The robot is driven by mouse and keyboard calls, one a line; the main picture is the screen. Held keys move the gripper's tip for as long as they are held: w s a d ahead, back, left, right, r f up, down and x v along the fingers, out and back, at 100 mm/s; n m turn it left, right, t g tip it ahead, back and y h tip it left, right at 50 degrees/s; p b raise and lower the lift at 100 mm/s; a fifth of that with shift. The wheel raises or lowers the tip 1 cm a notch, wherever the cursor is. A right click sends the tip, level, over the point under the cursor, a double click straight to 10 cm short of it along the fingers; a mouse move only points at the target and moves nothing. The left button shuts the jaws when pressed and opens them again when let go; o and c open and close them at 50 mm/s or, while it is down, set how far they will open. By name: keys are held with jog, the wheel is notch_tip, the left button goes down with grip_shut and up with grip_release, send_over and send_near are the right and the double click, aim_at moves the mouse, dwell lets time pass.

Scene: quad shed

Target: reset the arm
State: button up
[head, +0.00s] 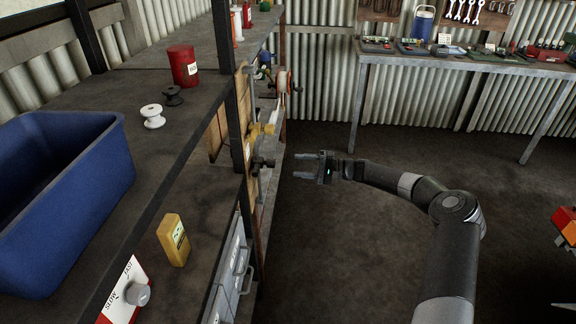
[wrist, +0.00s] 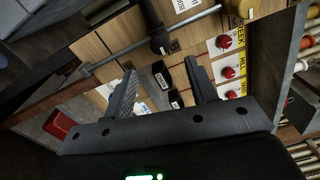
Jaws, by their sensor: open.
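My gripper (head: 310,168) is at the middle of the head view, in front of the shelf unit's side, with its fingers pointing left. In the wrist view the two dark fingers of my gripper (wrist: 165,85) stand apart with nothing between them. Beyond them is a wooden panel (wrist: 125,32) with a rod and a dark knob (wrist: 160,42). I cannot tell the exact gap between the fingertips and the panel.
A workbench (head: 440,62) stands at the back. The floor (head: 330,250) between is open.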

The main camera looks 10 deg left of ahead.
jog(key=shift+d, duration=0.95)
jog(key=s+a+r+n+g+h, duration=0.1)
jog(key=s+a+r+n+h, duration=0.1)
jog(key=s+r+h, duration=0.45)
jog(key=s+a+r+n+g+h, duration=0.1)
jog(key=s+a+r+n+h, duration=0.2)
jog(key=s, duration=0.6)
jog(key=s+d+r+m+t+h, duration=0.1)
jog(key=s+d+r+t+h, duration=0.1)
jog(key=s+d, duration=0.5)
jog(key=s+d+r+m+t+h, duration=0.1)
jog(key=s+d+r+t+h, duration=0.2)
jog(key=s, duration=1.1)
jog(key=s+d+r+m+t+h, duration=0.1)
jog(key=s+d+r+h, duration=0.3)
jog(key=s+d+r, duration=0.4)
jog(key=s+d+t, duration=0.1)
jog(key=s+d, duration=0.2)
jog(key=shift+s+d+t, duration=0.15)
jog(key=shift+s+t, duration=0.1)
jog(key=shift+t, duration=0.05)
